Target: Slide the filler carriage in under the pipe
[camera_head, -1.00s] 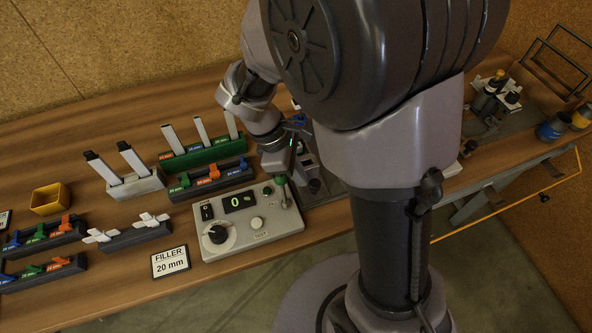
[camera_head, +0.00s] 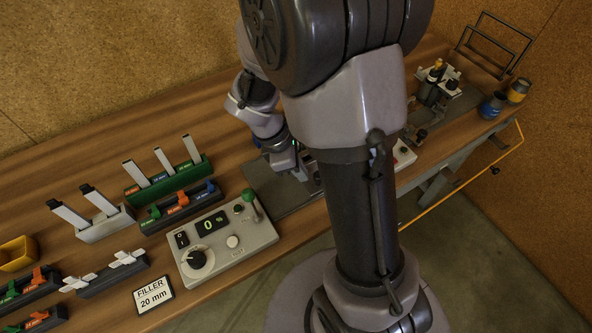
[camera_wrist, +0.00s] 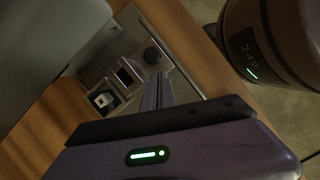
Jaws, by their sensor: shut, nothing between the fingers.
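My gripper (camera_head: 303,175) is low over the dark grey base plate (camera_head: 262,186), to the right of the control box. In the wrist view its fingers (camera_wrist: 158,92) are shut with nothing between them. I cannot tell which part is the filler carriage, nor make out the pipe; my arm hides much of the fixture in the head view. Contact between the fingers and the fixture cannot be told.
The control box (camera_head: 222,241) with a green-knobbed lever reads 0. A "FILLER 20 mm" card (camera_head: 153,295) lies before it. Racks of coloured pieces (camera_head: 181,207) stand to the left. Bare wood (camera_head: 110,145) lies behind the racks.

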